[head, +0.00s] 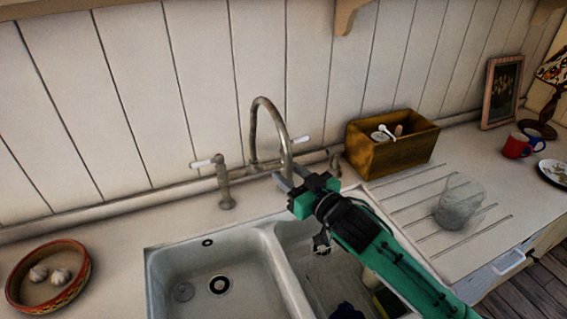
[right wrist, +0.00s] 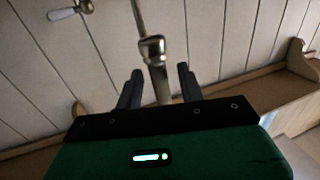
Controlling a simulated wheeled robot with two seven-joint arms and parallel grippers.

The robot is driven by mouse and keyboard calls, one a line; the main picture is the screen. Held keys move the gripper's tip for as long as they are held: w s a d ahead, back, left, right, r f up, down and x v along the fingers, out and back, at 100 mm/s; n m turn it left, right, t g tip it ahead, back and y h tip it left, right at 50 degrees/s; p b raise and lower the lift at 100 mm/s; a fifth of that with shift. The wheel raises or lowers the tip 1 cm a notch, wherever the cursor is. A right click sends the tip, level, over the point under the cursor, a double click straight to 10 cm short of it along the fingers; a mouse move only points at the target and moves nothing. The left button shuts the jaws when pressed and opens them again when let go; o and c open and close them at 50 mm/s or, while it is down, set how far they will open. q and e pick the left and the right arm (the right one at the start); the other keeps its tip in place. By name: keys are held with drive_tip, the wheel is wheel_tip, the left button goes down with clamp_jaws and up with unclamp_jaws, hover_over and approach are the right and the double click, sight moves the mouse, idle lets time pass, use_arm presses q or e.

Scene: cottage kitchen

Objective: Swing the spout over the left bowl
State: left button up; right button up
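The metal spout (head: 256,125) rises behind the sink, arches over, and its free end comes down to the right, near the back of the right bowl. The white left bowl (head: 190,262) has a dark drain and looks empty. The right bowl (head: 312,270) is partly hidden by my right arm. My right gripper (head: 288,180) is at the spout's lower end. In the right wrist view, its two fingers (right wrist: 158,82) stand apart on either side of the spout (right wrist: 153,50), with gaps visible. Whether either finger touches is unclear. My left gripper is out of view.
Lever taps with white handles flank the spout; the left tap (head: 224,185) stands clear. A wooden box (head: 390,152) is behind the drainboard, and a glass (head: 460,203) stands on it. A sponge (head: 389,302) lies in the right bowl. A garlic dish (head: 78,277) is far left.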

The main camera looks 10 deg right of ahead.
drive_tip(key=shift+w+a+r, duration=0.1)
drive_tip(key=shift+w+a, duration=0.15)
drive_tip(key=shift+w, duration=0.3)
drive_tip(key=shift+w+a, duration=0.15)
drive_tip(key=shift+w, duration=0.15)
drive_tip(key=shift+w+a, duration=0.2)
drive_tip(key=shift+w, duration=0.15)
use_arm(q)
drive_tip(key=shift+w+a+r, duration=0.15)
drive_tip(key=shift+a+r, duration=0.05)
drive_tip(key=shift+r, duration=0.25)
use_arm(e)
drive_tip(key=shift+c, duration=0.5)
clamp_jaws()
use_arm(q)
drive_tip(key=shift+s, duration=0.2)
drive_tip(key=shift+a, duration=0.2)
use_arm(e)
drive_tip(key=shift+s+a, duration=0.1)
